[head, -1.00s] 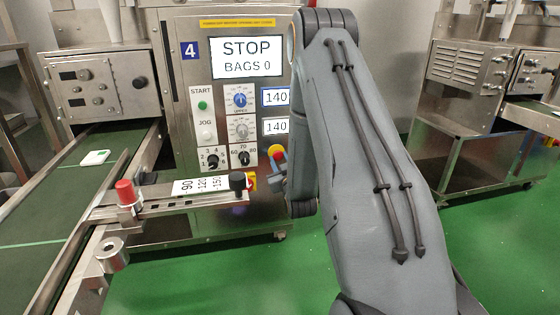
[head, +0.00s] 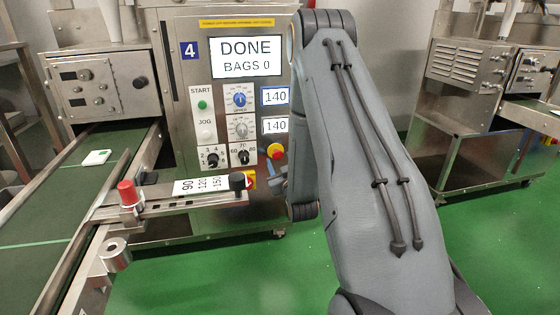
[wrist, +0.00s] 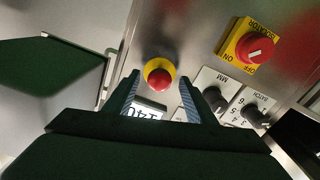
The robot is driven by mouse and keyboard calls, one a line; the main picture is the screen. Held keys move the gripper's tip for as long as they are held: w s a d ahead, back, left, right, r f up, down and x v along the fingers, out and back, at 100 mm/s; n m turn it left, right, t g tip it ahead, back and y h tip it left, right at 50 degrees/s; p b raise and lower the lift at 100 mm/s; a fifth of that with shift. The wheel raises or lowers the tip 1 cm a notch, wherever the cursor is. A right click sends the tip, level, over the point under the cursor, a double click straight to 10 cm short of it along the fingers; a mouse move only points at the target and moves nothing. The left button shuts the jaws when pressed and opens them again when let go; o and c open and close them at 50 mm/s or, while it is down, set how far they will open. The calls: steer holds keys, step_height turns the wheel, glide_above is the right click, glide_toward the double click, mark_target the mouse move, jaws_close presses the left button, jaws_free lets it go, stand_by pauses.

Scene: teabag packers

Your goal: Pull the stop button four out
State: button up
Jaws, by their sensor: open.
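Machine four's stop button (head: 275,151) is a red knob on a yellow round base, low on the right of the panel marked 4. It also shows in the wrist view (wrist: 160,77), beyond and between my fingertips. My gripper (wrist: 159,88) is open, with one finger on each side of the button in that view and nothing held. I cannot tell whether the fingers touch the button. The screen (head: 247,58) reads DONE and BAGS 0. In the head view my arm hides most of the gripper.
A red rotary switch on a yellow plate (wrist: 250,47) and black selector knobs (wrist: 214,98) are near the gripper. A guide rail with a red knob (head: 127,192) juts out before the panel. Green floor is clear at the front.

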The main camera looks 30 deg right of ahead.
steer(key=p+v, duration=0.1)
steer(key=v, duration=0.6)
stand_by(0.4)
